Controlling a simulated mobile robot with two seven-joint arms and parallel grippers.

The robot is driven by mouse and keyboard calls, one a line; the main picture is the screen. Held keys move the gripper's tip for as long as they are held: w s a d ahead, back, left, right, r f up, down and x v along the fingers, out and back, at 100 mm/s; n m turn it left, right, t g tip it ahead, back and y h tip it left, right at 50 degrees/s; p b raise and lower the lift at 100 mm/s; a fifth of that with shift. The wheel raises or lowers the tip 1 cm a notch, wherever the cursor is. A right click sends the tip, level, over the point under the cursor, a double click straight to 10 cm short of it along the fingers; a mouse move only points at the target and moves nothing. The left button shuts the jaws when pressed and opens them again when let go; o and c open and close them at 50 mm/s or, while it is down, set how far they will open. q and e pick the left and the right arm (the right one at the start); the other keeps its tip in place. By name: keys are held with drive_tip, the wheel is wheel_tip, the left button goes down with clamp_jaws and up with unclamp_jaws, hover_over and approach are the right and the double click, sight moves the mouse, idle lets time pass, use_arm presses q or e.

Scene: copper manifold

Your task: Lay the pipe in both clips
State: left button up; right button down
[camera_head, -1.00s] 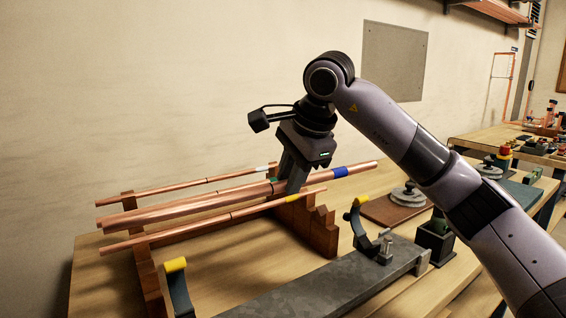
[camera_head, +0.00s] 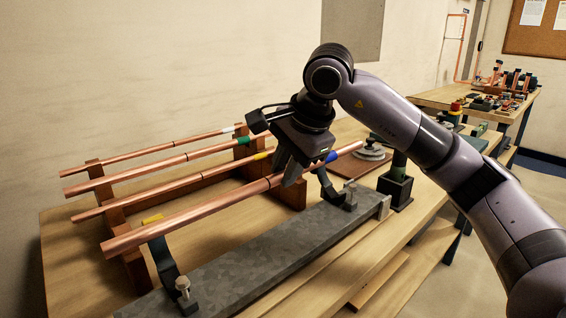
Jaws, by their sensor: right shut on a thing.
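A copper pipe with a blue band (camera_head: 215,203) is held in my right gripper (camera_head: 288,176), which is shut around it near the blue end. The pipe runs from the lower left to the upper right, in front of the rack. Two dark curved clips stand on a grey metal beam (camera_head: 270,240): the left clip (camera_head: 163,262) with a yellow tip, and the right clip (camera_head: 334,190). The pipe passes over or beside both clips in the picture; I cannot tell whether it touches them. The right clip's top is partly hidden by the pipe and gripper. My left gripper is not in view.
A wooden rack (camera_head: 112,215) behind holds three other copper pipes, with white, green and yellow bands. To the right are a brown board (camera_head: 352,167) with a round metal piece (camera_head: 371,151) and a dark block-like stand (camera_head: 396,188). The wooden bench front is mostly clear.

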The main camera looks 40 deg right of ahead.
wheel_tip(320, 180, down, 6)
drive_tip(key=b, duration=0.5)
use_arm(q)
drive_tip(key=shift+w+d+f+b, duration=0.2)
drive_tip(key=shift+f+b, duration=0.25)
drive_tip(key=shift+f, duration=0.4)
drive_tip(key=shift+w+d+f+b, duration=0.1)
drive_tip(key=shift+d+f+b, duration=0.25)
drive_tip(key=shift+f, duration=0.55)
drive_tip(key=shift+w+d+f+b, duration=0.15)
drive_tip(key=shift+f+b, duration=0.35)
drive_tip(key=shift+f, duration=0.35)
use_arm(e)
drive_tip(key=shift+f, duration=1.65)
drive_tip(key=c, duration=0.6)
unclamp_jaws()
